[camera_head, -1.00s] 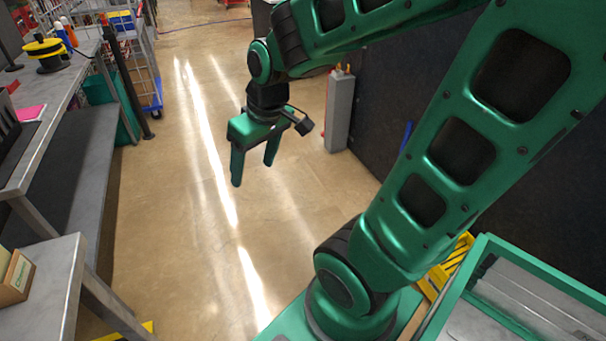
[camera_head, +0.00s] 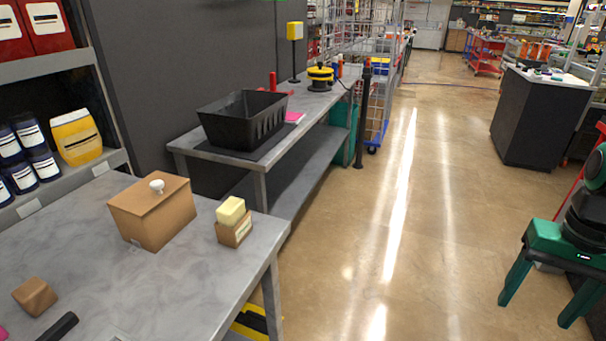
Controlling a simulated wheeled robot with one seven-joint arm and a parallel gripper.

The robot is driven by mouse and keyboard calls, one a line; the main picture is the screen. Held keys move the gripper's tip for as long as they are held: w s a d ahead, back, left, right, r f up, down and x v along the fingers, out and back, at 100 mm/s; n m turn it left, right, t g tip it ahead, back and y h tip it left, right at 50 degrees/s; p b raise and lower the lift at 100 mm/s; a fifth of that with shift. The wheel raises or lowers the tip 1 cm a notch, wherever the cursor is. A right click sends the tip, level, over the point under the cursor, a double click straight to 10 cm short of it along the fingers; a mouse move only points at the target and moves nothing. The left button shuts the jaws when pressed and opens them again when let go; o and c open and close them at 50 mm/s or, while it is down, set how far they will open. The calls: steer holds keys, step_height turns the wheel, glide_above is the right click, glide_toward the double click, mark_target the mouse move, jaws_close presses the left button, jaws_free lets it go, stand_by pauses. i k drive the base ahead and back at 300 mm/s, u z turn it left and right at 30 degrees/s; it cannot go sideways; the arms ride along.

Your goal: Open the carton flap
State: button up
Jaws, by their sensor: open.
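The carton (camera_head: 158,220) is a brown box on the grey table at the lower left. Its top flap (camera_head: 150,192) looks shut and carries a white knob (camera_head: 157,185). My gripper (camera_head: 540,309) is at the right edge of the view, far to the right of the carton and over the floor. Its two green fingers are spread, with nothing between them.
A small open box with a yellow block (camera_head: 231,212) stands right of the carton. A brown block (camera_head: 35,297) and a black object (camera_head: 58,327) lie near the front. A black basket (camera_head: 243,120) sits on the bench behind. The floor (camera_head: 420,230) between table and gripper is clear.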

mark_target(138, 199)
steer(key=u, duration=1.3)
steer(key=k, duration=0.5)
steer(key=z, duration=0.85)
steer(key=i, duration=1.2)
steer(key=u, duration=1.7)
